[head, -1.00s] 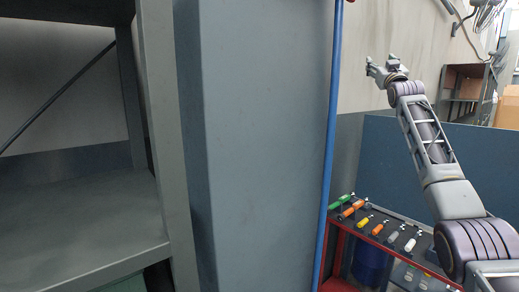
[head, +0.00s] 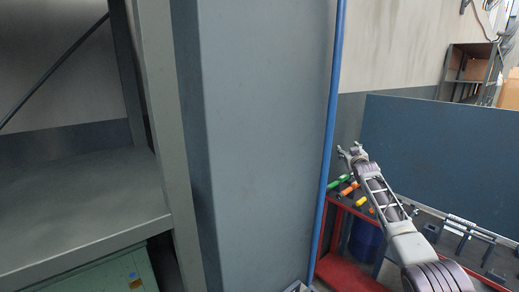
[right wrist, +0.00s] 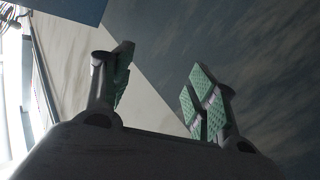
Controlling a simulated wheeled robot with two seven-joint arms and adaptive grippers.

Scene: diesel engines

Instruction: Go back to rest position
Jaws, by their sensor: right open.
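My right gripper (head: 350,151) is at the right of the head view, in front of the wall and just above the tool cart. It is open and empty. In the right wrist view its two green-padded fingers (right wrist: 160,90) stand wide apart with nothing between them. My left gripper is in neither view.
A large grey column (head: 265,140) with a blue pole (head: 332,110) fills the middle. An empty grey shelf (head: 80,200) is at left. A red cart (head: 345,272) with coloured-handled tools (head: 348,190) lies below my right arm. A dark blue panel (head: 450,150) stands behind.

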